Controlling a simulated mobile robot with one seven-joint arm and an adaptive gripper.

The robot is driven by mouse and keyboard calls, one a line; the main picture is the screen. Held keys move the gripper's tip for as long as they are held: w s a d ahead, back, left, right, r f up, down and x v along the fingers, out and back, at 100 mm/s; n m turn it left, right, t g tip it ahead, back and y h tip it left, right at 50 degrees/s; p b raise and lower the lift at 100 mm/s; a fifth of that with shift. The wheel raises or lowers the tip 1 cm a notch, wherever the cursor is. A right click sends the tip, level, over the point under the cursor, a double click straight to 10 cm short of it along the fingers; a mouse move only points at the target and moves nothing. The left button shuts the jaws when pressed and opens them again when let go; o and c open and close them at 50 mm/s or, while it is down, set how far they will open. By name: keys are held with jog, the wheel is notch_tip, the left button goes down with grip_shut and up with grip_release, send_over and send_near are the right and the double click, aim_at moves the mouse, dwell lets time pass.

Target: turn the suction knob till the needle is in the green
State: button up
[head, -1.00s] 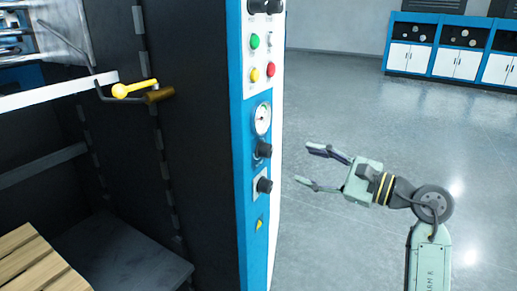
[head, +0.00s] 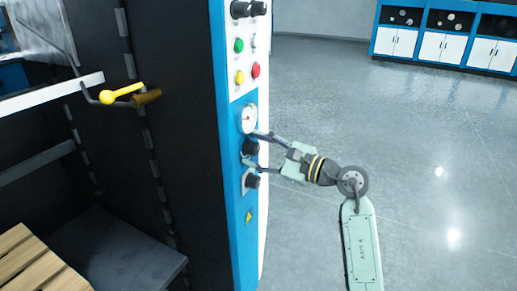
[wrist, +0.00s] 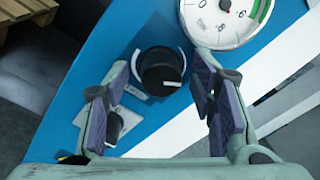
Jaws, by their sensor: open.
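The round white gauge (head: 247,119) is on the blue front panel of the machine. In the wrist view the gauge (wrist: 222,30) is cut off by the top edge, with a green band on its right side. Only the needle's hub area shows, so its reading cannot be told. A black knob (head: 251,147) sits just below the gauge; I take it as the suction knob. In the wrist view this knob (wrist: 161,71), with a white pointer line, lies between my fingers. My gripper (head: 256,150) is open, its fingers above and below the knob, not visibly gripping it.
A second black knob (head: 252,181) is lower on the panel, near one finger. Green (head: 239,46), yellow (head: 240,77) and red (head: 256,70) buttons are above the gauge. A yellow-handled lever (head: 122,92) is on the left. The floor to the right is clear.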

jog(key=c, duration=1.1)
jog(key=shift+c, duration=0.2)
